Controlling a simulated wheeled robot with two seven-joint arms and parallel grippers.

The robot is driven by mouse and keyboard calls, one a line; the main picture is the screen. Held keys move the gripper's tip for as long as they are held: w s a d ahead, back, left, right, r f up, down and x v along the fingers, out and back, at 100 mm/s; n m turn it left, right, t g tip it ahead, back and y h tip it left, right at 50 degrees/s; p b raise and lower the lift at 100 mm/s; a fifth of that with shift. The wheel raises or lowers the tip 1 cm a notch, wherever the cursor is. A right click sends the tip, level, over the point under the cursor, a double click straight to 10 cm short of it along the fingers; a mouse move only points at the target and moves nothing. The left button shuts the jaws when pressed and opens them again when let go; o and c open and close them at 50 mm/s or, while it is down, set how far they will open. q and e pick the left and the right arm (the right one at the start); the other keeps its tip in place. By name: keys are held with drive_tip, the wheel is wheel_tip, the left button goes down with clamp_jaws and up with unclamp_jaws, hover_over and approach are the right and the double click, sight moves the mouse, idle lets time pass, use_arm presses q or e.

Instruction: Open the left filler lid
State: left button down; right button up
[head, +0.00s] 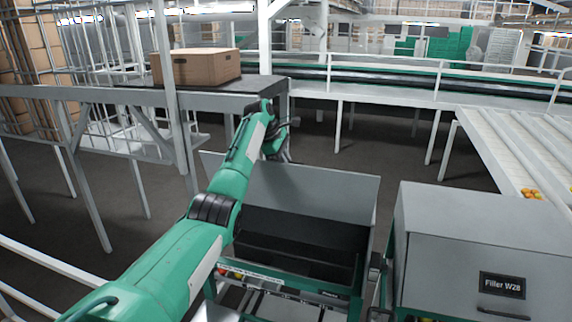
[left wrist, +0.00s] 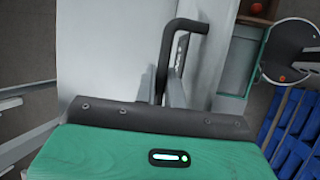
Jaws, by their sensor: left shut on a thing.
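The left filler (head: 290,270) has its grey lid (head: 320,192) raised and leaning back, and its dark inside shows. My left arm reaches over the filler, and my left gripper (head: 280,145) is at the upper left edge of the lid, partly hidden by the wrist. In the left wrist view, the left gripper (left wrist: 174,85) is shut on the dark bar handle (left wrist: 186,25) of the lid. The pale lid panel (left wrist: 105,50) fills the area beside it. My right gripper is not in view.
A second filler (head: 480,245), labelled Filler W28, stands to the right with its lid down. A cardboard box (head: 195,68) sits on a platform behind. A roller conveyor (head: 510,150) with a few tomatoes runs at the right. Blue crates (left wrist: 295,125) show in the left wrist view.

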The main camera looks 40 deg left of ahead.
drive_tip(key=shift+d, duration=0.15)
use_arm(q)
drive_tip(key=c, duration=1.8)
unclamp_jaws()
drive_tip(key=shift+w+f, duration=0.1)
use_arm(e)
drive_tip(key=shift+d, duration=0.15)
use_arm(q)
drive_tip(key=shift+o, duration=0.2)
drive_tip(key=shift+a+r+b, duration=0.1)
drive_tip(key=shift+r+b, duration=0.2)
drive_tip(key=b+v, duration=0.5)
drive_tip(key=v, duration=0.8)
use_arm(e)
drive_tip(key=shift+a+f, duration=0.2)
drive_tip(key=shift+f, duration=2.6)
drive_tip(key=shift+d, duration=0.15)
